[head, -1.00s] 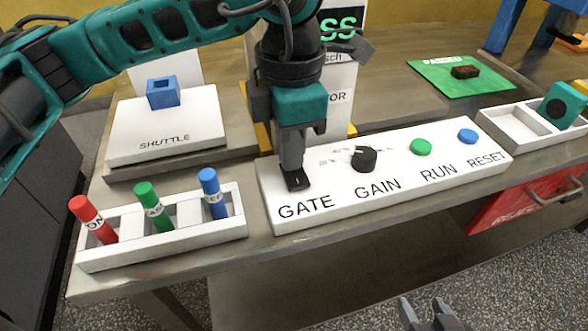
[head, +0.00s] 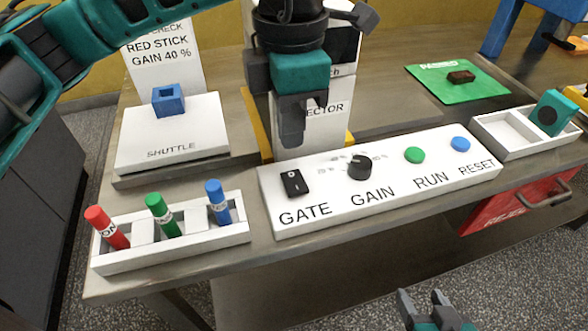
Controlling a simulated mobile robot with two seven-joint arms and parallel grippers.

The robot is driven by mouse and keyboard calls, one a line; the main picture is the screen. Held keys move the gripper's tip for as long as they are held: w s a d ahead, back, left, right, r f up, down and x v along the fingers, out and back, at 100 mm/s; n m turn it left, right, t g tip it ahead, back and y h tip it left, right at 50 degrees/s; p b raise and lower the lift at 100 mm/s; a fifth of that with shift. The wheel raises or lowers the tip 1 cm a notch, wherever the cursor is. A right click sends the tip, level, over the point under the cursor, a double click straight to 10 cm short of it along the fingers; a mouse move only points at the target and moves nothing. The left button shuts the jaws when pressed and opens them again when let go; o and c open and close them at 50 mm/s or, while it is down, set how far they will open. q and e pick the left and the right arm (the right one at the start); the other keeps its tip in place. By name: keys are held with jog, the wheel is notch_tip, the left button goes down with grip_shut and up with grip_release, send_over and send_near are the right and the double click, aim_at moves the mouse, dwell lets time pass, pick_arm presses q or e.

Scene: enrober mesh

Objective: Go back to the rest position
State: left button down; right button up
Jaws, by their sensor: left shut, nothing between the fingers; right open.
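My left gripper (head: 292,138) is shut and empty. It hangs in the air above and behind the GATE switch (head: 294,182), apart from it. The switch is a black rocker at the left end of the white control panel (head: 400,191). My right gripper (head: 428,300) shows at the bottom edge, open and empty, over the floor in front of the table. The panel also carries a black GAIN knob (head: 359,167), a green RUN button (head: 414,155) and a blue RESET button (head: 460,144).
A white rack (head: 184,248) holds red, green and blue sticks at front left. A blue block (head: 168,100) sits on the white SHUTTLE platform (head: 140,143). A green mat (head: 430,85) bears a brown piece (head: 461,77). A white tray (head: 505,133) and red REJECT bin (head: 490,208) are right.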

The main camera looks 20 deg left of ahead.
pick_arm(q)
jog(key=shift+r, duration=0.55)
jog(key=shift+r, duration=0.1)
